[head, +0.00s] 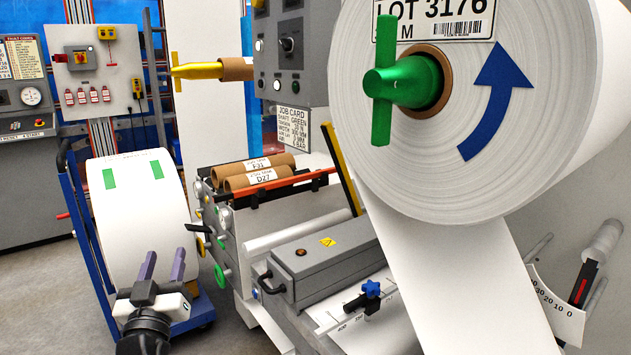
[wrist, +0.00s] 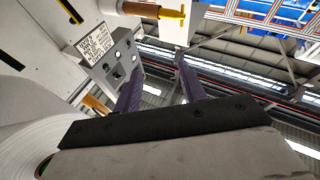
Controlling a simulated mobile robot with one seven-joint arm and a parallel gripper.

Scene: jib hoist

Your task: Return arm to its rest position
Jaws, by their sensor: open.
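My gripper (head: 163,268) shows at the lower left of the head view, with its two purple fingers pointing up and apart. It is open with nothing between the fingers. It stands in front of the white roll (head: 137,220) on the blue cart (head: 80,235); I cannot tell the gap between them. In the wrist view the fingers of my gripper (wrist: 158,85) point up toward the ceiling, with only open space between them.
A large paper roll (head: 540,110) on a green shaft (head: 400,85) fills the right. The machine with a grey box (head: 325,262) and cardboard cores (head: 262,180) stands right of my gripper. A yellow shaft end (head: 195,70) juts out above. Grey floor (head: 40,295) is clear at lower left.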

